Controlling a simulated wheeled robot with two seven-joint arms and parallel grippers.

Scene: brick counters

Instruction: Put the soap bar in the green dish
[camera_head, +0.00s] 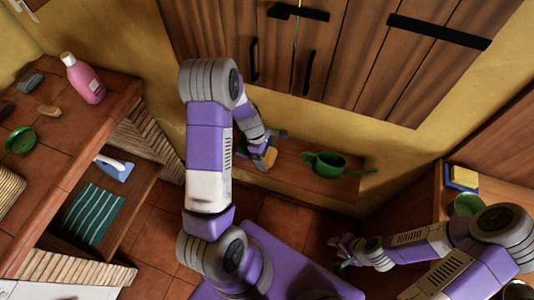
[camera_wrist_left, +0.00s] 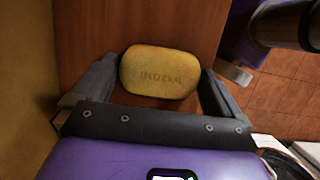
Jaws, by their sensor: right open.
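The yellow soap bar (camera_wrist_left: 160,72) has lettering stamped on its face and shows between my left fingers in the left wrist view. It is also in the head view (camera_head: 269,157), partly covered by the gripper. My left gripper (camera_wrist_left: 160,82) has a fingertip against each end of the bar, over a wooden shelf. A round green dish (camera_head: 20,140) sits on the left brick counter. Another round green vessel (camera_head: 466,205) stands at the right, partly hidden by my right arm. My right gripper (camera_head: 342,250) is open and empty above the floor.
A green pot (camera_head: 327,165) with a handle stands on the shelf (camera_head: 345,185) right of my left gripper. A pink bottle (camera_head: 83,78) and a small tan bar (camera_head: 48,111) are on the left counter. Blue and yellow sponges (camera_head: 462,177) lie at the right. Cabinets hang above the shelf.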

